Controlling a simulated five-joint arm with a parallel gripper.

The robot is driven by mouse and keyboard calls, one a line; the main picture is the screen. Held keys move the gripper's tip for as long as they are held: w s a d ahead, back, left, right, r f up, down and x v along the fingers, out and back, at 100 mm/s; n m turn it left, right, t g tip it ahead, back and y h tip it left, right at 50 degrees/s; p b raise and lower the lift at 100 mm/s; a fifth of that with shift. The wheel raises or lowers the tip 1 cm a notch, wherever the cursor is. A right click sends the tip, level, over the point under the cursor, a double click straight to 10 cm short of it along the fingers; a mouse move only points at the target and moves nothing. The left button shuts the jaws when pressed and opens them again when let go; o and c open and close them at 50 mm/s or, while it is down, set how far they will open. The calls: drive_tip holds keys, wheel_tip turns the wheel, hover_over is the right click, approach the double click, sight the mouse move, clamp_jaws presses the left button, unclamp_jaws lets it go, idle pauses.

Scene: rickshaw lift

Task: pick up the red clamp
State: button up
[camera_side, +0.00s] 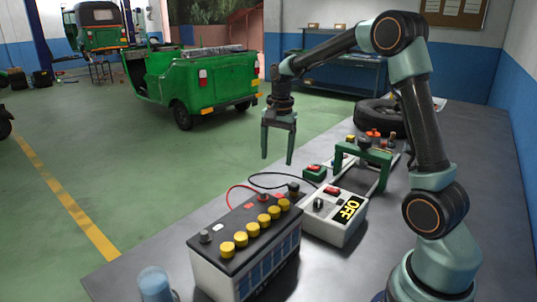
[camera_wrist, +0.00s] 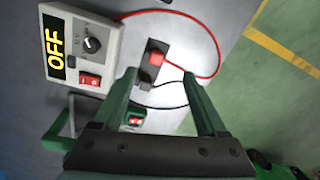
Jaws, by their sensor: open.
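The gripper is apart from the clamp.
A battery with yellow caps (camera_side: 240,262) stands at the bench's front. A charger reading OFF (camera_side: 338,227) and a small green box with a red switch (camera_side: 314,172) stand close by. A black cable (camera_wrist: 160,107) runs near the clamp. A green rickshaw (camera_side: 190,85) stands beyond the bench.

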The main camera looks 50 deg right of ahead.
drive_tip(key=w+d+f+m+g, duration=0.1)
drive_tip(key=d+f+m, duration=0.2)
drive_tip(key=d+f, duration=0.15)
hover_over(279, 195)
wheel_tip(279, 195, down, 7)
drive_tip(key=shift+s+d+r, duration=0.1)
drive_tip(key=shift+s, duration=0.05)
drive_tip(key=shift+a+f, duration=0.2)
drive_tip(key=shift+f, duration=2.6)
clamp_jaws()
